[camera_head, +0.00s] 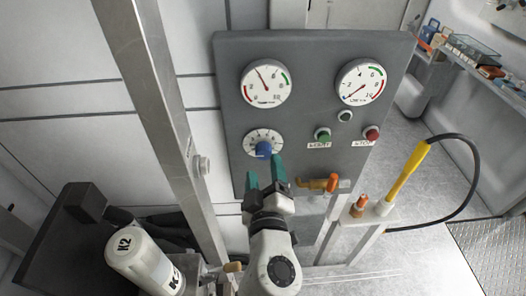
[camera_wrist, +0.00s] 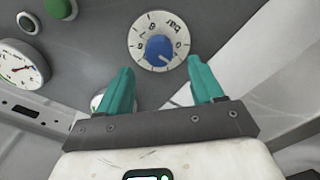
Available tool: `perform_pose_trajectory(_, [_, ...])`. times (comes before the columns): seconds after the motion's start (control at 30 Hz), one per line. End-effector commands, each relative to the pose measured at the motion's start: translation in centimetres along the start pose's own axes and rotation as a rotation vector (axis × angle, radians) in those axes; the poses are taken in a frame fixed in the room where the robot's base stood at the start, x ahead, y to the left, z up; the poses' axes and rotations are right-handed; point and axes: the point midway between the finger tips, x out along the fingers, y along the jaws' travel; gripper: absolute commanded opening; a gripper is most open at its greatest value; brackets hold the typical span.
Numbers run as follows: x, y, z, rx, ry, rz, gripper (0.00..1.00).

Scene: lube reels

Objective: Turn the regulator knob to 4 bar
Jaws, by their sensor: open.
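The regulator knob (camera_head: 264,149) is blue and sits on a round white dial plate (camera_head: 262,137) on the grey panel. In the wrist view the knob (camera_wrist: 159,49) is near the top middle, and its dial (camera_wrist: 143,27) reads upside down with "bar" on it. A small light mark shows on the knob's lower right in that view; the value it points at is hard to read. My gripper (camera_head: 266,171) has teal fingers, spread apart and empty, just below the knob in the head view. In the wrist view the fingertips (camera_wrist: 160,66) lie either side of the knob, apparently not touching it.
Two gauges, left (camera_head: 266,84) and right (camera_head: 360,82), sit above. A green button (camera_head: 322,135), a red button (camera_head: 371,134) and an orange-handled valve (camera_head: 320,184) are right of the knob. A yellow nozzle (camera_head: 408,172) with black hose stands further right; a K2 canister (camera_head: 143,260) is lower left.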

Motion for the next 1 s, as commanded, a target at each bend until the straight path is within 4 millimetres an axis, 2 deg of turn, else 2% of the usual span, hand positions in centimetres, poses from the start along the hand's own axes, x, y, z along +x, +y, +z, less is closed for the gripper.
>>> perform_pose_trajectory(0.1, [2.2,0.1,-0.1,0.001,-0.001,0.001,0.67])
perform_pose_trajectory(0.3, [4.9,0.0,0.1,0.0,-0.002,0.001,0.67])
perform_pose_trajectory(0.5, [5.8,0.0,0.1,0.001,-0.002,-0.001,0.67])
perform_pose_trajectory(0.73, [5.9,0.0,0.1,0.001,-0.002,-0.001,0.67])
perform_pose_trajectory(0.77, [5.9,0.0,0.1,0.001,-0.002,-0.001,0.66])
perform_pose_trajectory(1.0, [5.8,0.0,0.1,0.001,-0.002,-0.001,0.43])
